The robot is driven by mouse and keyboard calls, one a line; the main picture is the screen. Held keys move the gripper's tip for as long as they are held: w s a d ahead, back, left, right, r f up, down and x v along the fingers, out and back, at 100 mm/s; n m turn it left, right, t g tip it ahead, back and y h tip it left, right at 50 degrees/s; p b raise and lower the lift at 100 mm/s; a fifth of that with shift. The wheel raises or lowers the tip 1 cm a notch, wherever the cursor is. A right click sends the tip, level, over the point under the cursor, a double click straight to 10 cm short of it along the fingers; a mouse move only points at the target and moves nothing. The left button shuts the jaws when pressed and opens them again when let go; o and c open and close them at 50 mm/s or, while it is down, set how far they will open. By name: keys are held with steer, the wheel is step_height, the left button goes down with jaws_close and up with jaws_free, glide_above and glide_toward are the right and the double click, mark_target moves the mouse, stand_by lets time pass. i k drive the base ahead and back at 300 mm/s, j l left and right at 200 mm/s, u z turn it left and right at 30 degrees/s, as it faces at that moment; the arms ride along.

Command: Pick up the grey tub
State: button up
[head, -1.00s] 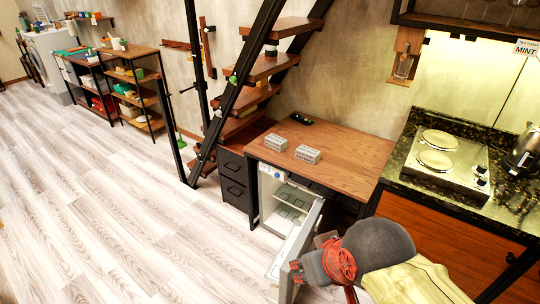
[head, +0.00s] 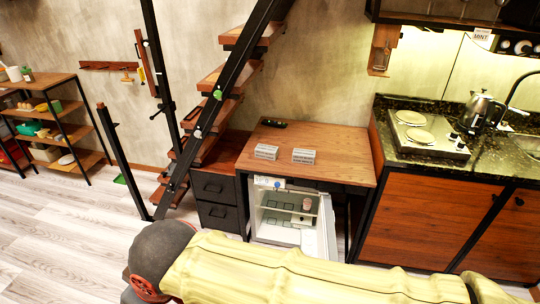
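I cannot pick out a grey tub for certain. Two small grey labelled blocks, the left block (head: 266,152) and the right block (head: 304,156), lie side by side on the wooden desktop. They are too small to tell whether either is a tub. In the open small fridge (head: 262,226) under the desktop, a small pinkish cup-like item (head: 307,204) and a pale item (head: 302,218) show on a shelf. My arm crosses the bottom of the head view, in front of the fridge's lower part. My gripper is out of view.
The wooden desktop (head: 335,138) has a dark small object (head: 274,123) at its back. Black drawers (head: 217,200) stand left of the fridge, beside the stair (head: 205,115). A counter with a hotplate (head: 430,133) and kettle (head: 482,110) is at right. Open floor lies left.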

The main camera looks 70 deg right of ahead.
mark_target(303, 156)
steer(key=i+z, duration=0.8)
steer(key=i+j+z, duration=0.2)
steer(key=i+z, duration=0.2)
steer(key=i+l+z, duration=0.15)
steer(key=z, duration=0.25)
steer(key=i+z, duration=0.4)
steer(key=i+l+z, duration=0.1)
steer(key=z, duration=0.3)
steer(key=i+j+z, duration=0.1)
steer(key=i+z, duration=0.15)
steer(key=z, duration=0.2)
steer(key=i+l, duration=0.1)
steer(key=i, duration=0.3)
steer(key=i+l+z, duration=0.1)
steer(key=i, duration=0.3)
